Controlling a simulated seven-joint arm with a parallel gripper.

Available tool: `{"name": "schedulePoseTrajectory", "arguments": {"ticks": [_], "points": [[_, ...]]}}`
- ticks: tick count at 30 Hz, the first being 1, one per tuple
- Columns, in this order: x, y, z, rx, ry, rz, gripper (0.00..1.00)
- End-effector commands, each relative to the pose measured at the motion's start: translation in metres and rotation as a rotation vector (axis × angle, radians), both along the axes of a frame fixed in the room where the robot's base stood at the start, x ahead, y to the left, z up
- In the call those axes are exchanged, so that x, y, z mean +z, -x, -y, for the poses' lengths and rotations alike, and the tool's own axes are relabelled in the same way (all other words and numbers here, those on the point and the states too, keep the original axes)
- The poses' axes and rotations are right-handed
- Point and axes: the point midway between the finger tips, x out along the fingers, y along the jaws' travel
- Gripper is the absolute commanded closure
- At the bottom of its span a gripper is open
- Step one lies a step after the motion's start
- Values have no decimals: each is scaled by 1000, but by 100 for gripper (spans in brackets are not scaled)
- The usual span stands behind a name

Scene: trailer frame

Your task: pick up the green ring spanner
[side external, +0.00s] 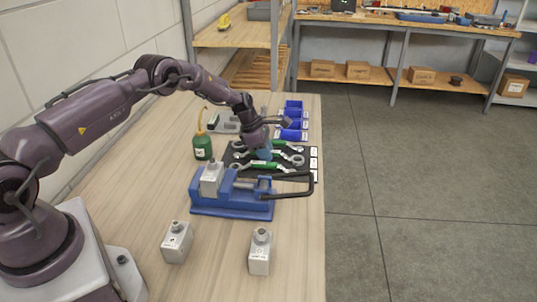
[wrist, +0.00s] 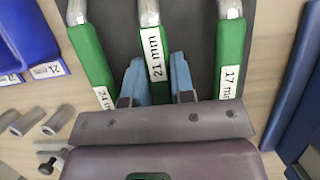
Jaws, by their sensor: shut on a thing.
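Three green-handled spanners lie side by side on a dark mat (side external: 308,175). In the wrist view, the middle spanner (wrist: 152,33) is labelled 21 mm, the right spanner (wrist: 230,60) 17 mm, and the left spanner (wrist: 92,55) has a partly hidden label. My gripper (wrist: 156,70) has its blue fingers on both sides of the middle spanner's handle and is shut on it. The ring or jaw ends are out of the wrist view. In the side external view, my gripper (side external: 264,154) is low over the mat.
A blue vise (side external: 232,204) stands just in front of the mat. A green oil bottle (side external: 202,147) is to the left, and blue bins (side external: 292,122) are behind. Two grey blocks, one left (side external: 176,243) and one right (side external: 260,254), stand at the near end of the bench.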

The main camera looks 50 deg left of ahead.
Motion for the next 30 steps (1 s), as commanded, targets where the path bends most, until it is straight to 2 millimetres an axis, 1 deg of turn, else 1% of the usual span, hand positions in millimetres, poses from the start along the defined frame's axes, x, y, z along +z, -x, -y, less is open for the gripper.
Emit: {"name": "schedulePoseTrajectory", "arguments": {"ticks": [5,8,11,14,17,21,27,30], "points": [[6,-1,0,-1,-1,1,100],[18,-1,0,-1,-1,3,100],[38,-1,0,-1,-1,4,100],[50,12,3,0,0,1,100],[70,27,8,1,-1,3,100],[99,53,15,1,-1,3,100],[113,91,26,2,0,2,100],[120,107,31,1,-1,1,100]]}}
